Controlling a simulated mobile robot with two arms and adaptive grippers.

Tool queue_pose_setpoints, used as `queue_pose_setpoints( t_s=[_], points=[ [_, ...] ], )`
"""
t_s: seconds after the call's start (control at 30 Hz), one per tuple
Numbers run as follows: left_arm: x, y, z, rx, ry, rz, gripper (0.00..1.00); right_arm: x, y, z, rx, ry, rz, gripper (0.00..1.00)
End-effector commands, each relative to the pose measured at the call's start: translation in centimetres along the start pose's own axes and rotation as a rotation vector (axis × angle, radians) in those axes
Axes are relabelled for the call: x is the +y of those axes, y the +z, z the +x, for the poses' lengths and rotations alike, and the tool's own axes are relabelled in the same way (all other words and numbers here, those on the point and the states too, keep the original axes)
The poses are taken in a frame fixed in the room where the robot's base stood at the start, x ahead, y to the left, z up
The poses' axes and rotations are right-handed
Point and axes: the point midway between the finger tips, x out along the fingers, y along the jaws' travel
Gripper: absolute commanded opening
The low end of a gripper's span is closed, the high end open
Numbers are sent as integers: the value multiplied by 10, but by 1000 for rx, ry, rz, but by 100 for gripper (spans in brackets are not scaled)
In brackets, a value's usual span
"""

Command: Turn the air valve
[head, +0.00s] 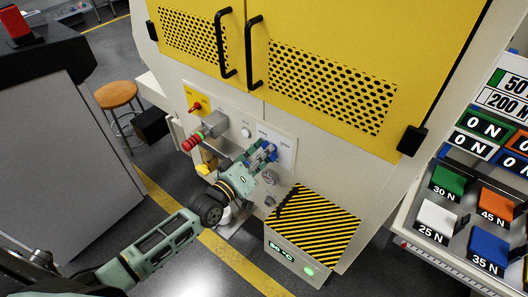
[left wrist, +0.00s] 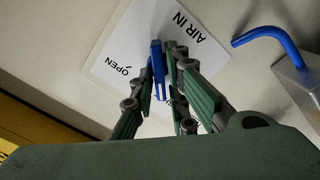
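The air valve's blue handle (left wrist: 157,68) stands out from a white plate (left wrist: 125,55) marked "AIR IN" and "OPEN". In the head view the blue handle (head: 272,152) is partly hidden by my fingers. My left gripper (head: 262,156) reaches in from the lower left to the machine's front panel. In the left wrist view my left gripper's fingers (left wrist: 158,82) stand on both sides of the handle, converged closely on it, with the handle between them. Contact along the pads is partly hidden. My right gripper is not in view.
A red-ended grey fitting (head: 205,132) juts out left of the valve. A gauge (head: 270,177) sits below it. A striped box (head: 315,225) stands lower right. A bent blue pipe (left wrist: 268,36) shows in the wrist view. A stool (head: 117,95) and coloured weight bins (head: 440,215) are farther off.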

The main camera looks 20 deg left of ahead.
Motion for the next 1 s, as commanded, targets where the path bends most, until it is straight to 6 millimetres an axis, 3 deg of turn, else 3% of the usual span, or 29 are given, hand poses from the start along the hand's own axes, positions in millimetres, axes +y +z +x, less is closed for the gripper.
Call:
queue_pose_setpoints(
  t_s=[0.1,0.5,1.0],
  points=[
    [0,0,0,0,0,1,27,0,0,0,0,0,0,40],
    [-1,0,-7,0,-1,3,27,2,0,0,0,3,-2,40],
    [-1,1,-98,-2,-1,4,27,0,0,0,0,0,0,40]
  ],
)
